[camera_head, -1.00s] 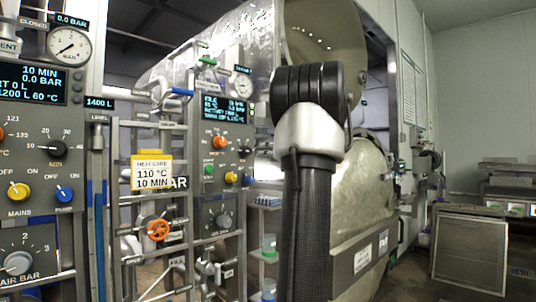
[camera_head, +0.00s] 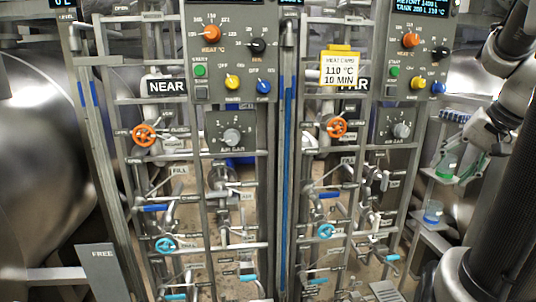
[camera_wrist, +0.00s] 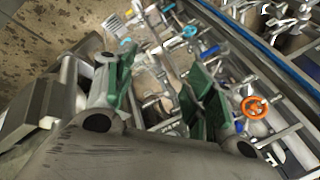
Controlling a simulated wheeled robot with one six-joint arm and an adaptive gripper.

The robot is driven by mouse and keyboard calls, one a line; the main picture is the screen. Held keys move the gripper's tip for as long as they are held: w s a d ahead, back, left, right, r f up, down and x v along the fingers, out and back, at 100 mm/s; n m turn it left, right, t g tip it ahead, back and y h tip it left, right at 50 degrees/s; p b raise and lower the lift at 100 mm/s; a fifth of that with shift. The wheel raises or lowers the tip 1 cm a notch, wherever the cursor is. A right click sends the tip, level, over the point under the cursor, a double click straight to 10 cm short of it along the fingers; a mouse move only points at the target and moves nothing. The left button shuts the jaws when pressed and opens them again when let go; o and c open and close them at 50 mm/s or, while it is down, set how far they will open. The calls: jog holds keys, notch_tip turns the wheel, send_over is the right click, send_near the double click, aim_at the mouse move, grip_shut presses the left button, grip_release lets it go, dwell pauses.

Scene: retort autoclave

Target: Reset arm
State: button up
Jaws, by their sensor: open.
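My gripper (camera_wrist: 157,92) is open and empty, its two green-padded fingers apart in the wrist view. Between and beyond the fingers are pipes and valves of a panel, with an orange handwheel (camera_wrist: 254,106) right of the right finger and a blue one (camera_wrist: 190,31) farther off. In the head view my arm is at the right edge, bent, with dark and silver links. The gripper end is partly seen there beside a small shelf, and its fingers are hard to make out.
The NEAR panel (camera_head: 167,86) and the panel on its right carry knobs, orange handwheels (camera_head: 144,135) and blue valves (camera_head: 165,245). A shelf (camera_head: 432,240) with bottles stands by my arm. A FREE plate (camera_head: 101,262) is lower left.

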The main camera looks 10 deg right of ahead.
jog(key=s+a+f+n, duration=0.1)
jog(key=s+a+n, duration=0.3)
jog(key=a, duration=0.3)
jog(key=s+a+n+g+h, duration=0.1)
jog(key=s+a+n, duration=0.2)
jog(key=a+n, duration=0.2)
jog(key=shift+s+a+f, duration=0.4)
jog(key=shift+a, duration=1.15)
jog(key=shift+c, duration=0.3)
